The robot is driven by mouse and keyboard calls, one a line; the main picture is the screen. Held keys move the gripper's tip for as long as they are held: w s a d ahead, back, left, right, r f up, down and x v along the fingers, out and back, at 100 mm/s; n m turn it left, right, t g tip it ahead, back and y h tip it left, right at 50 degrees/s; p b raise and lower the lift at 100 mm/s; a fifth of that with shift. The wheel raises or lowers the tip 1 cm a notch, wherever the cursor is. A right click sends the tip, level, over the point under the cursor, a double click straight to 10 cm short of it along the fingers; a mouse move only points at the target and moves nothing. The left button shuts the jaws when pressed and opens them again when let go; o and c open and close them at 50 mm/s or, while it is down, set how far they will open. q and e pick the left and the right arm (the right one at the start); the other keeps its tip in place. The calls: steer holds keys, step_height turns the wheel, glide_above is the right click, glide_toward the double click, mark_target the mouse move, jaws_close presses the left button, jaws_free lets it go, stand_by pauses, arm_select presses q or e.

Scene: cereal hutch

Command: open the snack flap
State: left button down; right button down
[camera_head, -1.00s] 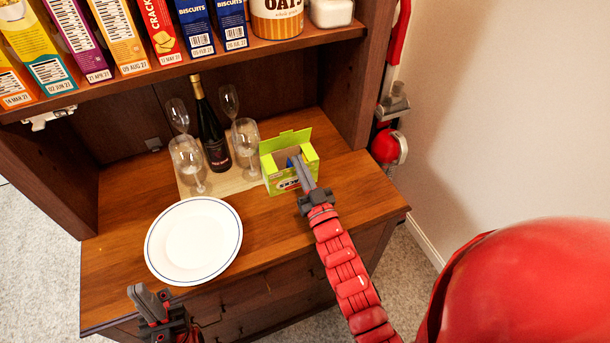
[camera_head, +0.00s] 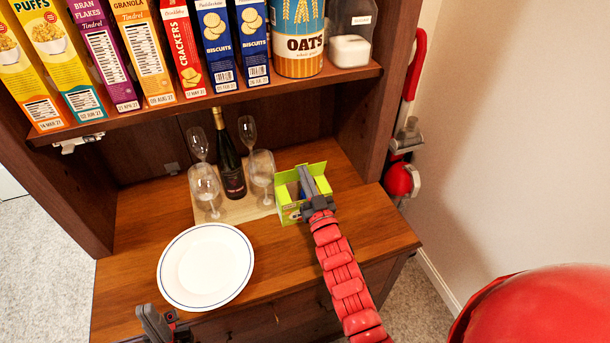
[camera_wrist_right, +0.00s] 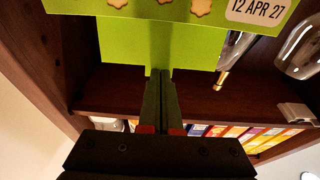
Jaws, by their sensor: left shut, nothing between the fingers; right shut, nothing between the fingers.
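The green snack box (camera_head: 287,212) stands at the right of the hutch counter, with its top open and something blue inside. A raised green flap (camera_head: 320,168) shows at its back edge. My right gripper (camera_head: 302,170) is shut and empty, with its fingers over the open top. In the right wrist view, the shut fingertips (camera_wrist_right: 159,73) are at the edge of a green flap (camera_wrist_right: 130,45); whether they touch cannot be told. A printed green panel (camera_wrist_right: 180,8) shows above it. My left gripper (camera_head: 150,315) is shut and empty in front of the counter, partly cut off.
A white plate (camera_head: 206,267) lies on the counter, left of the box. A dark bottle (camera_head: 231,170) and several glasses (camera_head: 262,172) stand on a board just left of the box. A shelf (camera_head: 130,118) with cereal boxes and an oats tin (camera_head: 298,45) overhangs the back.

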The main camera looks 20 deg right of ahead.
steer(key=shift+w+r+g+p, duration=0.3)
steer(key=shift+r+p, duration=0.2)
steer(key=shift+p, duration=0.2)
steer(key=w+g+p, duration=0.1)
steer(key=g+p, duration=0.1)
steer(key=w+r+g+p, duration=0.1)
steer(key=p, duration=0.1)
steer(key=shift+w+g+p, duration=0.25)
steer(key=shift+g+p, duration=0.15)
steer(key=shift+w+f, duration=0.2)
steer(key=shift+w, duration=0.35)
steer(key=shift+r, duration=0.1)
